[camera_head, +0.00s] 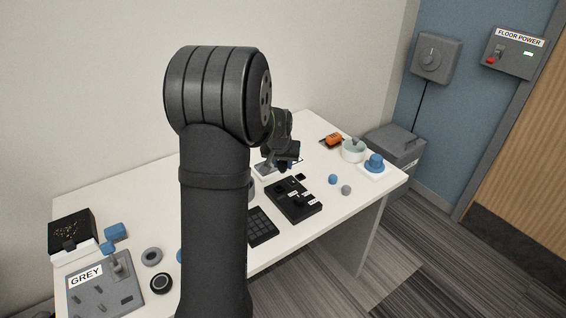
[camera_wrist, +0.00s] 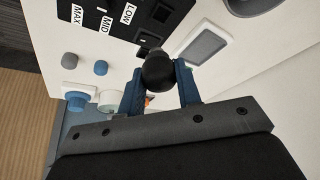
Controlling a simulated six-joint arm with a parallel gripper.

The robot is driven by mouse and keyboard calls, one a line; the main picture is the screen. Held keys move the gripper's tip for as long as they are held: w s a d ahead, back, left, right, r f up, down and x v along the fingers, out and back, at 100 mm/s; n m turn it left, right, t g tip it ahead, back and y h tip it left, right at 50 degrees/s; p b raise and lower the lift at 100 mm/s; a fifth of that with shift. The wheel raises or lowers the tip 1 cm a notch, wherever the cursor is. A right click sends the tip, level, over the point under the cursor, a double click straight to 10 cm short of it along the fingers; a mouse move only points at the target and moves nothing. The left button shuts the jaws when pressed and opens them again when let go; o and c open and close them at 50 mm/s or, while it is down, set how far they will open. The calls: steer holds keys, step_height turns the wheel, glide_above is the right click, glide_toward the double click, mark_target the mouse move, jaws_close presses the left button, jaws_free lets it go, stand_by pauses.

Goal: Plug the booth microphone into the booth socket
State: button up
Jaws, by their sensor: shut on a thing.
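My gripper (camera_head: 288,162) is low over the back middle of the white table, partly behind my arm. In the wrist view its blue fingers (camera_wrist: 158,66) are shut on a black round-headed piece (camera_wrist: 158,74), which looks like the booth microphone. Its lower part is hidden between the fingers. A black panel (camera_head: 304,207) with white labels lies just in front of the gripper; the wrist view shows LOW, MID and MAX on it (camera_wrist: 118,27). A light plate with a grey face (camera_wrist: 207,44) lies beside the panel. I cannot tell which opening is the booth socket.
A blue ball (camera_head: 333,179), a grey ball (camera_head: 346,190), a pale pot (camera_head: 353,151), an orange item (camera_head: 334,139) and a blue knob-like piece (camera_head: 375,162) stand to the right. A keypad (camera_head: 261,226) and a GREY-labelled panel (camera_head: 119,290) are nearer left.

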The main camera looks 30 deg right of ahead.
steer(key=shift+f, duration=0.1)
glide_above(280, 185)
steer(key=s+a, duration=0.1)
steer(key=shift+f, duration=3.1)
steer(key=shift+f, duration=1.1)
steer(key=o, duration=1)
steer(key=shift+o, duration=0.2)
steer(key=v, duration=1.7)
steer(key=shift+r, duration=0.2)
steer(key=shift+f, duration=0.1)
